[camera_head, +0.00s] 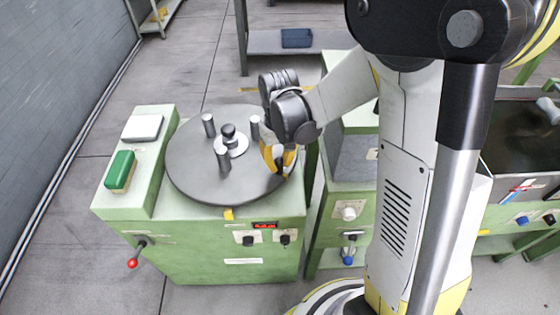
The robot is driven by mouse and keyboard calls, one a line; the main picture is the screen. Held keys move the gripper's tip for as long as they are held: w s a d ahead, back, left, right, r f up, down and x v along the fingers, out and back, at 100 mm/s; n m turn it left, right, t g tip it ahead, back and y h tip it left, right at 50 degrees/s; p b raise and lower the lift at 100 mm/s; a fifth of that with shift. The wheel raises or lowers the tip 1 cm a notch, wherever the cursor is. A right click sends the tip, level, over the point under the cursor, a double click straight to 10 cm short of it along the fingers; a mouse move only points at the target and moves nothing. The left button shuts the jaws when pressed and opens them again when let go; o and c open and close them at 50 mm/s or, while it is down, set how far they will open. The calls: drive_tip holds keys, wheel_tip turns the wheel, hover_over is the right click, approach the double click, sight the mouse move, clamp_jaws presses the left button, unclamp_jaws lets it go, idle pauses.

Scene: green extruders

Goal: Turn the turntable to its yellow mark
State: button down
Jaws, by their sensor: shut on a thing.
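The turntable (190,173) is a dark grey round disc on top of a green machine cabinet. A hub with a dark knob (228,131) stands at its middle, with grey upright posts (208,125) around it. A small yellow mark (228,214) sits at the front edge, just below the disc's rim. My gripper (280,168), with yellow and black fingers, points down over the right part of the disc near its rim. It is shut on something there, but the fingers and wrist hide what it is.
The cabinet (200,250) carries a red-knobbed lever (133,263), a red display (264,225) and dark knobs on its front. A green box (120,170) and a white-topped box (142,128) sit left of the disc. Another green machine (345,185) stands close on the right.

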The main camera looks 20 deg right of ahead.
drive_tip(key=shift+s+a+m, duration=0.4)
drive_tip(key=shift+a+m, duration=0.1)
drive_tip(key=shift+a, duration=0.25)
drive_tip(key=shift+s+a+m, duration=0.35)
drive_tip(key=shift+a+m, duration=0.15)
drive_tip(key=shift+a, duration=0.2)
drive_tip(key=shift+s+a+m, duration=0.4)
drive_tip(key=shift+a+m, duration=0.1)
drive_tip(key=shift+a, duration=0.25)
drive_tip(key=shift+s+a+m, duration=0.25)
drive_tip(key=shift+a+m, duration=0.45)
drive_tip(key=shift+a, duration=0.4)
drive_tip(key=shift+s+a+m, duration=0.25)
drive_tip(key=shift+a+m, duration=0.45)
drive_tip(key=shift+a, duration=0.35)
drive_tip(key=shift+a+m, duration=0.9)
drive_tip(key=shift+a, duration=0.6)
drive_tip(key=shift+w+a, duration=0.2)
drive_tip(key=shift+a, duration=0.85)
drive_tip(key=shift+w+a, duration=0.2)
drive_tip(key=shift+a, duration=0.85)
drive_tip(key=shift+a, duration=0.1)
drive_tip(key=c, duration=1.2)
unclamp_jaws()
drive_tip(key=shift+w, duration=0.1)
drive_tip(key=shift+c, duration=0.2)
